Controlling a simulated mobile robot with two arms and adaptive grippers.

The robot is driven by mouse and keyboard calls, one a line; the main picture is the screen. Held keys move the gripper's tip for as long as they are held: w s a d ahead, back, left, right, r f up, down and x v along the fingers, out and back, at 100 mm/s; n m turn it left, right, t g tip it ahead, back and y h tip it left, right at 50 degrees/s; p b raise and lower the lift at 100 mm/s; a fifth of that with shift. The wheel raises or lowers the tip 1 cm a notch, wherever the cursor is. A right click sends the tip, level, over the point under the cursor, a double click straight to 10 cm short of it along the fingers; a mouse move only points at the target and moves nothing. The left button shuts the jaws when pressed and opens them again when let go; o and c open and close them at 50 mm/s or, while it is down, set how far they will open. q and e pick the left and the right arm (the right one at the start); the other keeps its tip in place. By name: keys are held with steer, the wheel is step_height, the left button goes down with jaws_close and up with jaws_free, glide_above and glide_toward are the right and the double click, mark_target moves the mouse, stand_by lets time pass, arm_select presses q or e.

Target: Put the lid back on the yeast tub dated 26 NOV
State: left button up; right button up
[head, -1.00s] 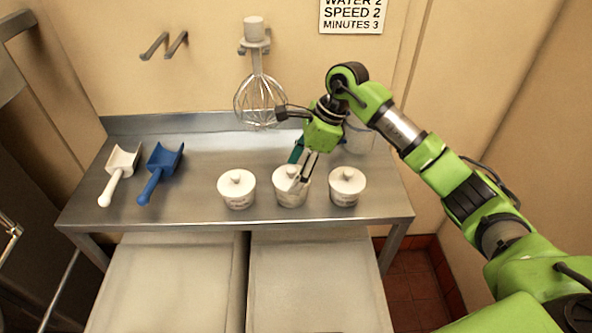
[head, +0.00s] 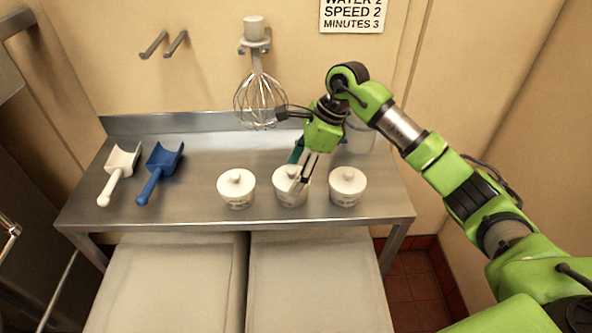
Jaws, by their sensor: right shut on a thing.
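Three small white tubs stand in a row on the steel table: a left tub (head: 237,195), a middle tub (head: 289,200) and a right tub (head: 346,194). Each has dark print on its front, too small for me to read the dates. The left and right tubs wear white knobbed lids. My right gripper (head: 298,185) reaches down from above at the middle tub, shut on the white lid (head: 283,173) at its top. The fingers partly hide this lid, and I cannot tell whether it is fully seated. My left gripper is not in view.
A white scoop (head: 119,174) and a blue scoop (head: 160,172) lie on the table (head: 200,212) at the left. A wire whisk (head: 260,100) hangs on the wall. A clear container (head: 361,139) and a teal item (head: 296,150) are partly hidden behind my right arm.

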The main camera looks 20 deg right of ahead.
stand_by(0.6)
stand_by(0.3)
steer(key=o, duration=1.4)
steer(key=shift+r, duration=0.1)
steer(key=shift+r+p, duration=1.6)
steer(key=shift+r, duration=1.8)
jaws_close()
